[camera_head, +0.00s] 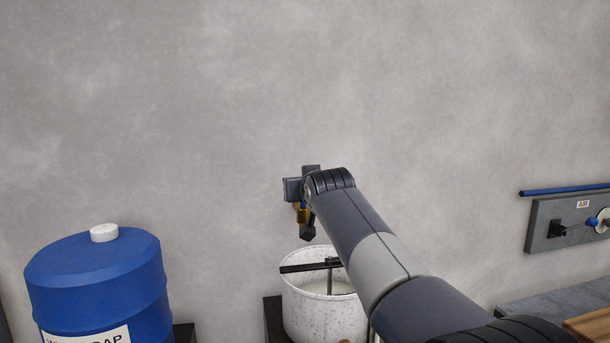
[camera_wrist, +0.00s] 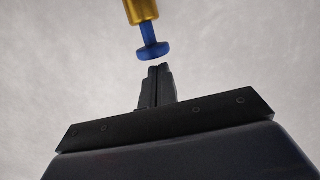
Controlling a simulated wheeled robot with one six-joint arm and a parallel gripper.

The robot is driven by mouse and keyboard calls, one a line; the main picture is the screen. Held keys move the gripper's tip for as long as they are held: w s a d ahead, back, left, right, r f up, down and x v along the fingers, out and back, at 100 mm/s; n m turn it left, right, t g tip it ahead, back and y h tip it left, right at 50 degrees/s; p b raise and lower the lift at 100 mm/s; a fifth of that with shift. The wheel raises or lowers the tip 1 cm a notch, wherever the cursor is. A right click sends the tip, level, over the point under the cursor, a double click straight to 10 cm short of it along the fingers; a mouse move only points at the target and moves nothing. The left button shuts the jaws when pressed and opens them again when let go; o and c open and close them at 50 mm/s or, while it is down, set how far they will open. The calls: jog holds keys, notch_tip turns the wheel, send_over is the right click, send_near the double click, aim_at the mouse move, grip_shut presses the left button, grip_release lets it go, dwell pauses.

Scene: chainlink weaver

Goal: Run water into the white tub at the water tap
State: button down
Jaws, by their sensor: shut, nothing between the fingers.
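The white tub (camera_head: 306,310), speckled, stands low against the wall in the head view, with a dark bar across its rim and a pale surface inside; I cannot tell if that is liquid. A brass tap (camera_head: 301,214) shows above it, partly hidden by my arm. In the wrist view the brass body (camera_wrist: 140,10) ends in a blue knob (camera_wrist: 152,50). My gripper (camera_wrist: 158,70) is shut and empty, its tips just below the knob in that picture, with a small gap seen between them. My wrist largely hides the gripper in the head view.
A blue drum (camera_head: 95,285) with a white cap stands at the left. On the right wall is a grey panel (camera_head: 545,222) marked AIR, with a blue pipe (camera_head: 565,190) above it. A bench top (camera_head: 545,301) lies at lower right. The wall above is bare.

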jog(key=shift+f, duration=0.2)
jog(key=shift+f+b, duration=0.75)
jog(key=shift+f, duration=0.5)
dwell(2.2)
dwell(1.0)
jog(key=r+b+v, duration=0.1)
jog(key=b+v, duration=0.2)
jog(key=v, duration=0.8)
jog(key=shift+b, duration=0.3)
jog(key=shift+w, duration=0.15)
dwell(0.4)
